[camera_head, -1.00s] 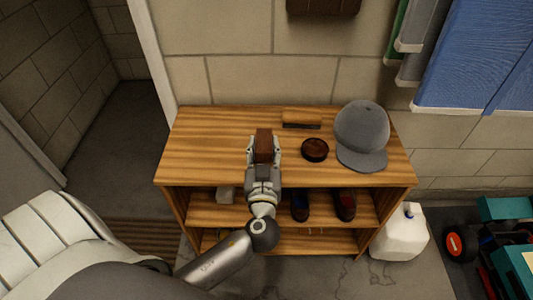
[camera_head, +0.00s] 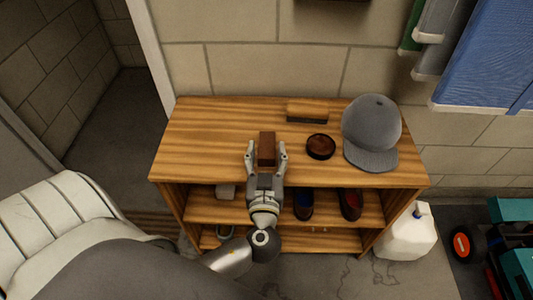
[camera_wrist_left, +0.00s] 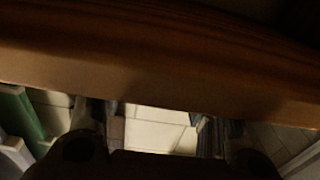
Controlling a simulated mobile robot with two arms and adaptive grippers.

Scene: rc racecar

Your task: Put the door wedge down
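The door wedge, a dark brown block (camera_head: 267,146), is on the top of the wooden shelf unit (camera_head: 205,140), left of the round brown tin. My left gripper (camera_head: 266,152) reaches in from the front edge. Its two fingers are spread on either side of the wedge, with a narrow gap showing at each side. The wrist view is dark; a brown wooden surface (camera_wrist_left: 160,75) crosses it and I cannot make out the wedge there. My right gripper is not in view.
A round brown tin (camera_head: 320,146), a brush (camera_head: 307,111) and a grey cap (camera_head: 371,125) occupy the top's right side. The left side of the top is clear. Shoes (camera_head: 350,203) stand on the shelf below. A white jug (camera_head: 408,235) stands on the floor at right.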

